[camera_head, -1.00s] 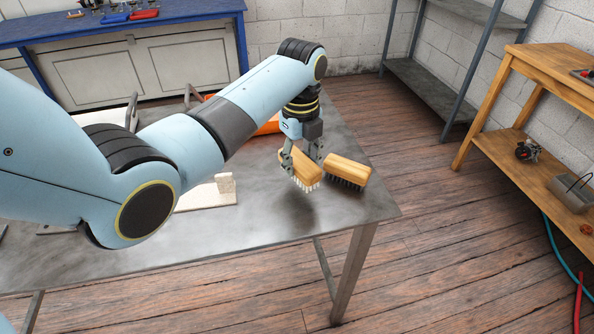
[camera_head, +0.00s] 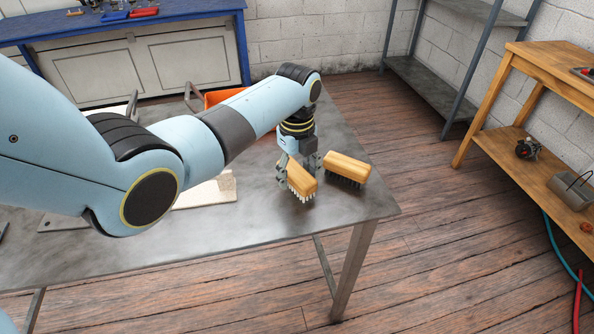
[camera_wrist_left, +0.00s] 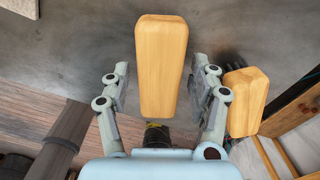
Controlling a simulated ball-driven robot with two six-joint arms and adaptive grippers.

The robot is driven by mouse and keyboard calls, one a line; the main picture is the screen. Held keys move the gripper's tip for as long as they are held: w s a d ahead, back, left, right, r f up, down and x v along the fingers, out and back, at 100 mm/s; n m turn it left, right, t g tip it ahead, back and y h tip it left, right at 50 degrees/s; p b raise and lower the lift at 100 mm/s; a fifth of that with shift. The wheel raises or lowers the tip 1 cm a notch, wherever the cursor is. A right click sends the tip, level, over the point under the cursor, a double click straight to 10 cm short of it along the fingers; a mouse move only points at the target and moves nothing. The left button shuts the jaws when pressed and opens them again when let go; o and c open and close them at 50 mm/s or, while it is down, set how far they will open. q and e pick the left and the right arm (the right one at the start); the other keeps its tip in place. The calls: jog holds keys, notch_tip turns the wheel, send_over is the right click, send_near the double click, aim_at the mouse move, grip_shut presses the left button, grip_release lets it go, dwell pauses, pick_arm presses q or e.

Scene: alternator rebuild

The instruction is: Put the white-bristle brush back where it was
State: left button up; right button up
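The white-bristle brush (camera_head: 301,178), a wooden block with pale bristles, stands bristles down on the grey metal table (camera_head: 250,232) near its right end. My left gripper (camera_head: 299,170) is down around it from the far side. In the left wrist view the brush's wooden back (camera_wrist_left: 162,65) lies between the two fingers (camera_wrist_left: 160,78), with a gap to the left finger and a narrower one to the right, so the gripper is open. A second wooden brush (camera_head: 347,168) with dark bristles stands just to the right; it also shows in the wrist view (camera_wrist_left: 245,100). My right gripper is out of view.
An orange container (camera_head: 222,97) stands at the table's back edge, behind my left arm. A pale block-like piece (camera_head: 212,192) lies left of the brushes. A wooden shelf unit (camera_head: 535,145) is at the right. The table's front right is clear.

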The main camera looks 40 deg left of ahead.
aim_at(297, 171)
pick_arm(q)
jog(key=shift+r, duration=0.3)
notch_tip(297, 171, up, 12)
jog(key=shift+f, duration=0.15)
dwell(0.7)
